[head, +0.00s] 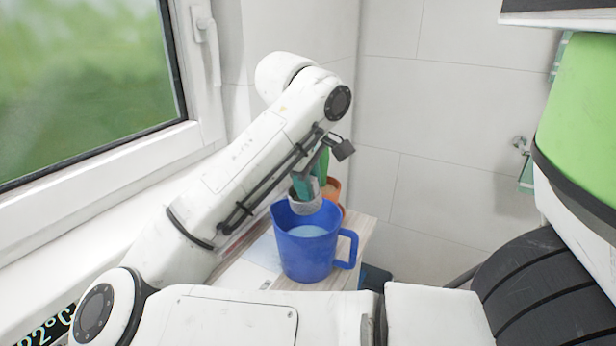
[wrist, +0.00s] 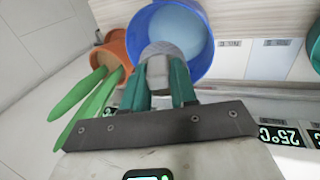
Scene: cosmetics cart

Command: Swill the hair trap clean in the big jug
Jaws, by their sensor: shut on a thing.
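The big jug (head: 310,252) is blue with a side handle and stands on the wooden cart top, with pale liquid inside. In the wrist view its blue rim (wrist: 207,50) shows with the liquid behind the gripper. My gripper (head: 306,187) has green fingers and points down over the jug. In the wrist view my gripper (wrist: 165,85) is shut on the hair trap (wrist: 157,70), a grey piece with a rounded, mesh-like end. The trap (head: 305,204) is at the jug's mouth, over its back left part. I cannot tell whether its lower end touches the liquid.
An orange pot (head: 332,188) stands close behind the jug; in the wrist view the pot (wrist: 113,47) has long green leaves (wrist: 85,97) near my gripper. The wooden cart top (head: 352,262) is narrow. A window and sill are on the left, a tiled wall behind.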

